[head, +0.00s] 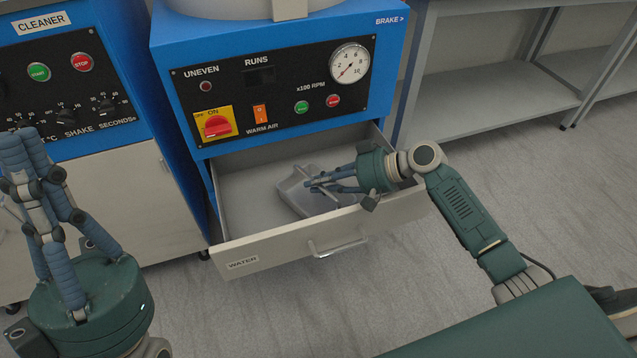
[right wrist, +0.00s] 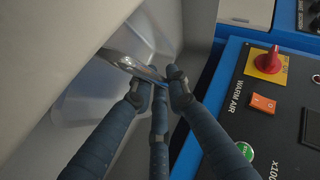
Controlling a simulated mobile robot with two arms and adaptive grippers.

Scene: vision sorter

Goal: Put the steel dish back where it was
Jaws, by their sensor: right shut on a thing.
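The steel dish (head: 293,193) is a grey, shallow vessel inside the open drawer labelled WATER (head: 305,238). My right gripper (head: 312,183) reaches into the drawer from the right and is shut on the dish.
The drawer slides out below a blue machine (head: 285,75) with switches and a gauge. A second blue machine labelled CLEANER (head: 65,75) stands to its left. A grey shelf rack (head: 500,75) stands at the back right. The floor (head: 480,150) right of the drawer is clear.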

